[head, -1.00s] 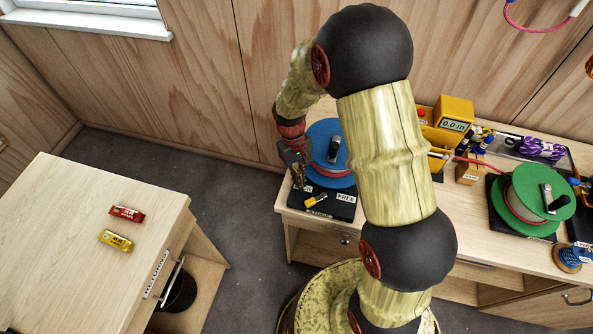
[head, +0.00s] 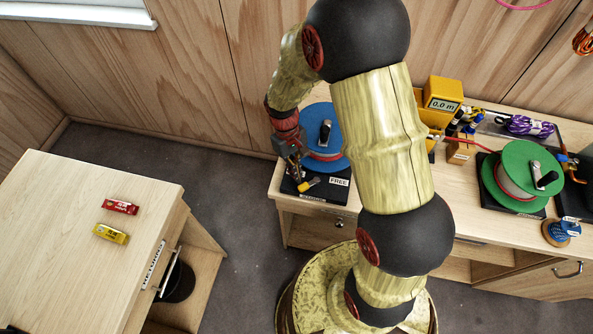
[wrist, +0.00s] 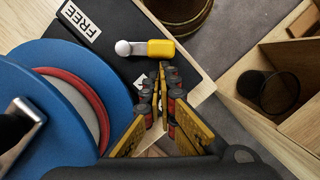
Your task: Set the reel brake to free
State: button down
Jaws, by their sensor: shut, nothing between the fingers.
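The blue reel (head: 325,118) stands on a black base at the left end of the bench; it also fills the left of the wrist view (wrist: 62,75). Its brake lever has a yellow handle (wrist: 160,48) and a pale round end, and shows small in the head view (head: 310,184). The handle points right in the wrist view, away from the FREE label (wrist: 80,20), which also shows in the head view (head: 339,181). My gripper (wrist: 161,70) is shut and empty, its fingertips close beside the handle; I cannot tell if they touch.
The green reel (head: 518,163), a yellow meter (head: 442,102) and a small blue spool (head: 560,232) stand further right on the bench. A side table (head: 70,230) at left holds a red bar and a yellow bar. A dark bin (head: 178,282) stands below it.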

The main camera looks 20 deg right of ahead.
aim_at(300, 187)
jog(key=shift+s+a+n+p, duration=0.2)
jog(key=shift+s+n+p, duration=0.15)
jog(key=shift+n, duration=0.35)
jog(key=shift+s+a+r+n+h+p, duration=0.1)
jog(key=shift+s+a+n+h+p, duration=0.1)
jog(key=shift+s+n+p, duration=0.3)
jog(key=shift+s+a+n+h+p, duration=0.1)
jog(key=shift+s+n+h+p, duration=0.1)
jog(key=shift+n, duration=0.5)
jog(key=s+n, duration=0.1)
jog(key=n, duration=0.1)
jog(key=s+n+t+p, duration=0.1)
jog(key=shift+n+h+p, duration=0.3)
jog(key=shift+n+h, duration=0.1)
jog(key=s+n, duration=0.1)
jog(key=n, duration=0.1)
jog(key=s+n+p, duration=0.1)
jog(key=n, duration=0.1)
jog(key=shift+s+d+t, duration=0.2)
jog(key=shift+d+t, duration=0.15)
jog(key=shift+t, duration=0.05)
jog(key=n, duration=0.2)
jog(key=s+d+n+t, duration=0.1)
jog(key=shift+s+d+n+h+p, duration=0.1)
jog(key=shift+s+n+h+p, duration=0.2)
jog(key=shift+n+p, duration=0.1)
jog(key=shift+w, duration=0.15)
jog(key=shift+w+d, duration=0.45)
jog(key=shift+w, duration=0.1)
